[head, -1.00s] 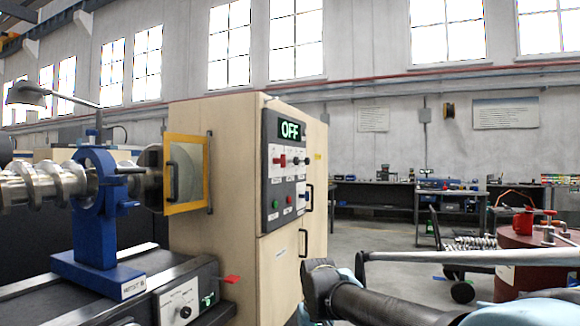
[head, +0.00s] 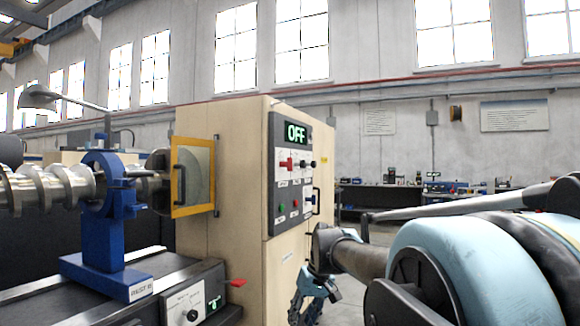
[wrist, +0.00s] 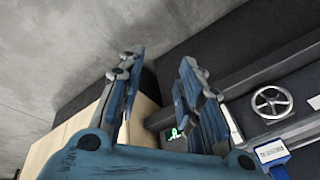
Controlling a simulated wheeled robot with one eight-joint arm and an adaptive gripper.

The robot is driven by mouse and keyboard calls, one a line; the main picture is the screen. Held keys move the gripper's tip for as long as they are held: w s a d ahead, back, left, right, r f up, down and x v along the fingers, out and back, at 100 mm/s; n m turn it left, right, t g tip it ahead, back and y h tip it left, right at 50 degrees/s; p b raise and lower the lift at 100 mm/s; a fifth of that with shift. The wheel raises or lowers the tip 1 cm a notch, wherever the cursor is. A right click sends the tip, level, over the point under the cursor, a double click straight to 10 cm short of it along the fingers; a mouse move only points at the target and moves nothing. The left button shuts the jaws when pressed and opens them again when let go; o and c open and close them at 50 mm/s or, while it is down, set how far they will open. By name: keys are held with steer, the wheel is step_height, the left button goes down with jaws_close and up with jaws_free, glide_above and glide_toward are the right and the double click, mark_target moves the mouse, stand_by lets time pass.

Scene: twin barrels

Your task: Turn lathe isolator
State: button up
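The lathe cabinet (head: 228,230) has a control panel (head: 292,165) with a lit "OFF" display (head: 296,134). Below the display is a red switch (head: 286,164), with black knobs beside it and green and red buttons lower down. A red lever (head: 237,282) sticks out low at the cabinet's front, by the small dial panel (head: 193,308). Which part is the isolator, I cannot tell for sure. My gripper (head: 308,305) hangs fingers-down, right of the cabinet in the head view. In the wrist view my gripper (wrist: 158,75) is open, with nothing between its fingers.
A blue steady rest (head: 105,225) holds a shaft with spiral ridges (head: 48,187) left of the cabinet. A yellow-framed guard (head: 192,176) sits on the cabinet side. The wrist view shows a handwheel (wrist: 273,102) and bare floor (wrist: 45,55). Workbenches stand far behind.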

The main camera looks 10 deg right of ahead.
steer(key=w+a+r+n+y, duration=0.2)
steer(key=w+r+y, duration=0.2)
steer(key=w+r, duration=0.7)
steer(key=n+t+y, duration=0.8)
glide_toward(292, 161)
steer(key=x, duration=1.1)
steer(key=shift+w, duration=0.2)
jaws_close()
